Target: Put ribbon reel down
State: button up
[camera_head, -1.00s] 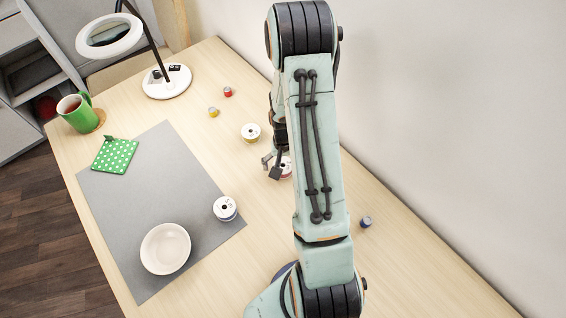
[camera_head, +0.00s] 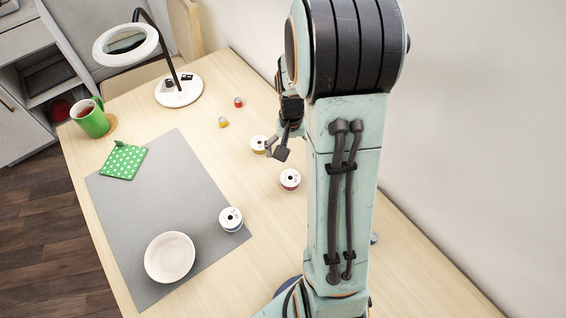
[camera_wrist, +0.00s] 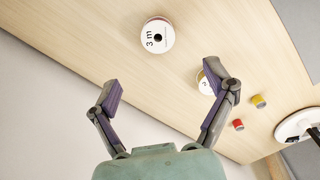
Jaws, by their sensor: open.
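A ribbon reel (camera_head: 290,179) with a white face and a reddish rim lies flat on the bare table, right of the grey mat. In the wrist view this reel (camera_wrist: 157,37) shows "3 m" on its face. A yellow-rimmed reel (camera_head: 258,144) lies farther back, partly behind one finger in the wrist view (camera_wrist: 204,86). A third, dark-blue-rimmed reel (camera_head: 231,219) is on the mat's right edge. My gripper (camera_wrist: 171,93) is open and empty, apart from the reels. In the head view my gripper (camera_head: 276,150) is partly hidden by my arm.
A white bowl (camera_head: 169,257) and a green dotted pad (camera_head: 123,161) are on the grey mat (camera_head: 165,200). A green mug (camera_head: 91,118) and a magnifier lamp (camera_head: 178,90) stand at the back. Small red (camera_head: 238,102) and yellow (camera_head: 223,122) spools stand near the lamp. A wall bounds the right.

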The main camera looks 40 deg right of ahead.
jog(key=s+a+r+n, duration=0.45)
jog(key=a+r, duration=0.35)
jog(key=a, duration=0.2)
jog(key=s+a+r+n, duration=0.3)
jog(key=s+a, duration=0.4)
jog(key=s, duration=0.3)
jog(key=shift+s+a+r+y, duration=0.2)
jog(key=shift+s+a+y, duration=0.05)
jog(key=shift+s+y, duration=0.15)
jog(key=shift+o, duration=0.5)
jog(key=shift+w+n, duration=0.1)
jog(key=shift+n, duration=0.15)
